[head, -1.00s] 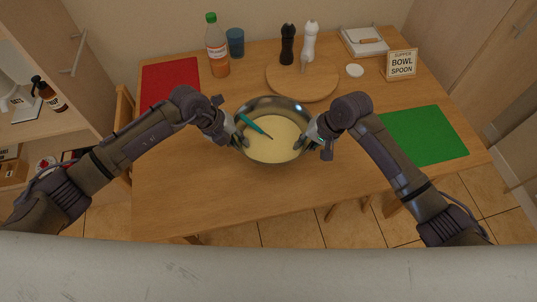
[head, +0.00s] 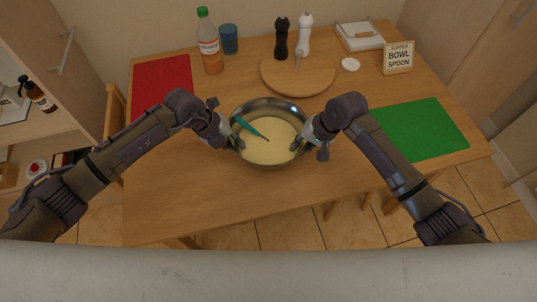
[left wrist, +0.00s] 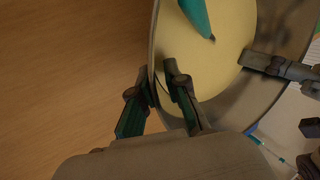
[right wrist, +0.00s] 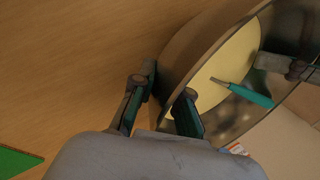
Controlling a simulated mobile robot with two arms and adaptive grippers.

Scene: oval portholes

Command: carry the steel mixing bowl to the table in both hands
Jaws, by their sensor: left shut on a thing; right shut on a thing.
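The steel mixing bowl (head: 268,105) is in the middle of the head view, over the wooden table (head: 185,200). It holds a pale yellow mix (head: 275,148). A teal-handled utensil (head: 251,127) leans in it. My left gripper (head: 234,143) is shut on the bowl's left rim; in the left wrist view its fingers (left wrist: 160,85) straddle the wall. My right gripper (head: 302,143) is shut on the right rim, and its fingers (right wrist: 168,88) straddle the wall in the right wrist view. The bowl looks about level. I cannot tell whether its base touches the table.
A red mat (head: 162,85) lies at left and a green mat (head: 418,131) at right. Behind the bowl are a round wooden board (head: 298,77) with two mills, a bottle (head: 209,45), a blue cup (head: 229,40) and a sign (head: 398,58). The table's front is bare.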

